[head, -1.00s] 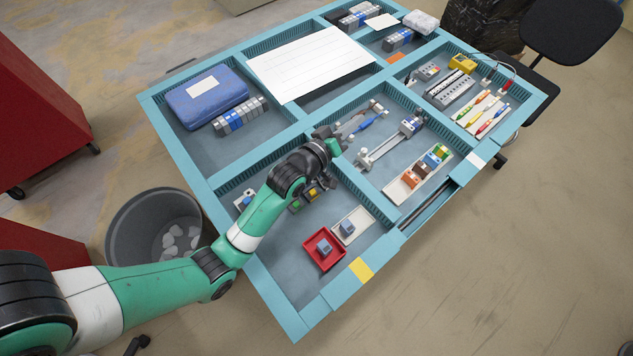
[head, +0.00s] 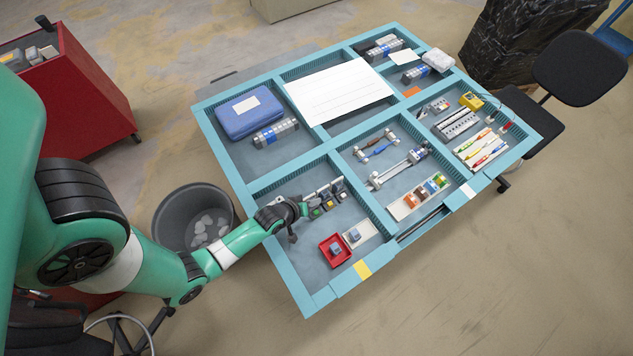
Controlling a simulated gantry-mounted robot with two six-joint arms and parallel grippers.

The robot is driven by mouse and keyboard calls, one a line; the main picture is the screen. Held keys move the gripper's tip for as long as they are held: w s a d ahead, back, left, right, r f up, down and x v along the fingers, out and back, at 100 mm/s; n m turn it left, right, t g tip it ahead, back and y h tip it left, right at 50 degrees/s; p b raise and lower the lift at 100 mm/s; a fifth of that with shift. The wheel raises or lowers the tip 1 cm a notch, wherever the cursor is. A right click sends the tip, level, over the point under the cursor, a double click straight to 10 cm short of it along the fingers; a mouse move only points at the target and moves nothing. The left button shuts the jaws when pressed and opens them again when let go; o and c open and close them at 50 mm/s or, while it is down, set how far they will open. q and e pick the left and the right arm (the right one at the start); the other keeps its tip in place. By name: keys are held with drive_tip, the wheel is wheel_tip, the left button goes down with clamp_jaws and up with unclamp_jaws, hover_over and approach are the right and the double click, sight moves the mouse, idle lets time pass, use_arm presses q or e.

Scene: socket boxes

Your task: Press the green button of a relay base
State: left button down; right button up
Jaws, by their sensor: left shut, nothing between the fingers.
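Several small dark relay bases (head: 329,201) sit in a row on a light rail in the front left compartment of the teal tray table. The base nearest my arm shows a green patch on top (head: 314,203); whether it is the button is too small to tell. My left gripper (head: 303,207) is shut and empty, low beside the left end of this row. Its fingertips are close to the green patch, and I cannot tell if they touch it. My right gripper is not in view.
In the same compartment, a red tray (head: 345,258) with a grey-blue block and a white plate (head: 368,229) lie in front. Teal dividers (head: 338,168) border the compartment. A dark bin (head: 168,222) stands left of the table.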

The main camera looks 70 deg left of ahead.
sight(316, 213)
use_arm(q)
wheel_tip(316, 213, down, 9)
drive_tip(key=b, duration=0.8)
drive_tip(key=shift+r, duration=0.1)
idle(1.6)
drive_tip(key=shift+f+b, duration=0.4)
drive_tip(key=shift+b, duration=0.1)
drive_tip(key=shift+f+b, duration=0.4)
drive_tip(key=shift+f, duration=0.05)
idle(0.4)
idle(0.3)
drive_tip(key=shift+r+p, duration=0.85)
drive_tip(key=shift+p, duration=0.05)
